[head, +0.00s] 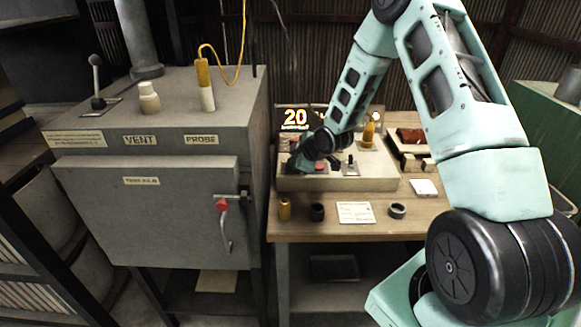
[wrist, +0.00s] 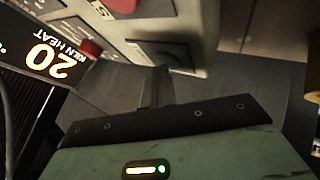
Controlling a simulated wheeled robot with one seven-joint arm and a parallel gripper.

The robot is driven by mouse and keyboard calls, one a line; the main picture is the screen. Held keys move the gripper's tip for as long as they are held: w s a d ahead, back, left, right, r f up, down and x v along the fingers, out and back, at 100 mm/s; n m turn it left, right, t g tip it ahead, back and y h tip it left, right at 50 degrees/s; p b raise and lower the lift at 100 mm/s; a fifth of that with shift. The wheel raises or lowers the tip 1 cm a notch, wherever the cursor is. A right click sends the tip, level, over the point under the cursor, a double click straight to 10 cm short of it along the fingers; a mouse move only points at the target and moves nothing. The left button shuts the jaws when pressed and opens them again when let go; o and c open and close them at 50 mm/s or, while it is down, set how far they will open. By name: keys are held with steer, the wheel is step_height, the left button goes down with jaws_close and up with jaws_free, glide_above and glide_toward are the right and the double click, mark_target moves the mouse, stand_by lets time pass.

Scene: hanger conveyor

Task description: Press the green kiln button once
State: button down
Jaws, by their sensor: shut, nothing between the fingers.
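The grey control box (head: 345,184) sits on the wooden bench, and its panel also shows in the wrist view (wrist: 200,20). My gripper (head: 297,165) is shut and empty at the left part of this box. In the wrist view its fingertips (wrist: 161,72) reach the edge of a dark square plate (wrist: 168,52) on the panel; I cannot tell whether they touch it. No green button can be made out; it may be hidden by the fingers or in the dark plate. A red button (head: 319,168) is just right of the gripper, and it also shows in the wrist view (wrist: 92,48).
A lit display (head: 296,118) reading 20 stands behind the box. Small rings and a card (head: 355,212) lie along the bench front. The grey kiln (head: 150,210) stands to the left.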

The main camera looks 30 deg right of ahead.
steer(key=shift+r, duration=0.1)
steer(key=shift+r+p, duration=0.55)
steer(key=shift+r, duration=0.2)
steer(key=shift+r+p, duration=1.75)
steer(key=shift+r, duration=0.85)
steer(key=shift+f, duration=0.1)
